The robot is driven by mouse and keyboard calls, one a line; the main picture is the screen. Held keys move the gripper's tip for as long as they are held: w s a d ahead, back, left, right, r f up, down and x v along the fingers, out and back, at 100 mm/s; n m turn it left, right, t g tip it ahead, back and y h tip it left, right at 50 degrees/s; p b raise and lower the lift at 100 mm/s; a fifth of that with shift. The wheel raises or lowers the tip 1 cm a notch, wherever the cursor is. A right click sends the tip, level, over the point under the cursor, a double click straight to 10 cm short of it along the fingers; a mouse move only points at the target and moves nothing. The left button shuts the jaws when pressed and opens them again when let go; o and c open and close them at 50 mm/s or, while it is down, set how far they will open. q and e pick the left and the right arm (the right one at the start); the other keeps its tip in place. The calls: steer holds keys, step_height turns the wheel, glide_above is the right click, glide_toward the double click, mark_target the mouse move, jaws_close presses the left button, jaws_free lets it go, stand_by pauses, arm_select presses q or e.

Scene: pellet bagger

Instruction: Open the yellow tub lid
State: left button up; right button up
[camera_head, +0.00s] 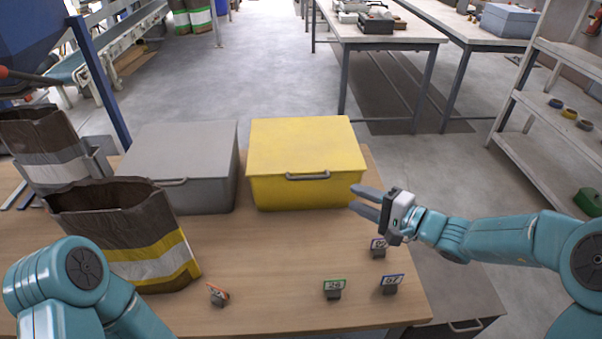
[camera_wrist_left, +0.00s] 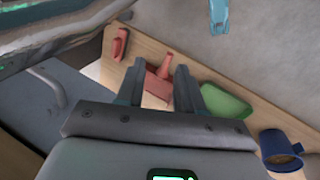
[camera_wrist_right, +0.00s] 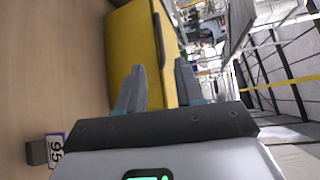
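The yellow tub (camera_head: 305,165) stands on the table, its lid shut, with a grey handle (camera_head: 308,176) on the front edge. My right gripper (camera_head: 358,200) is open and empty, just right of and in front of the tub's front right corner, apart from it. In the right wrist view the tub (camera_wrist_right: 140,50) lies ahead of the open fingers (camera_wrist_right: 160,82). My left gripper is out of the head view; in the left wrist view its fingers (camera_wrist_left: 186,85) are apart, with nothing clearly between them.
A grey lidded tub (camera_head: 182,165) stands directly left of the yellow one. An open brown bag (camera_head: 130,235) stands at the left. Several small numbered tags, one being (camera_head: 334,289), stand at the front right. The left wrist view shows a green object (camera_wrist_left: 226,101) and a blue mug (camera_wrist_left: 278,148).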

mark_target(311, 178)
steer(key=p+x, duration=0.3)
steer(key=x, duration=1.1)
steer(key=shift+w+a, duration=0.1)
steer(key=shift+a, duration=0.05)
steer(key=shift+w+a+f, duration=0.2)
steer(key=shift+w+a, duration=0.1)
steer(key=shift+w, duration=0.1)
steer(key=shift+s+r, duration=0.1)
steer(key=shift+c, duration=0.6)
jaws_close()
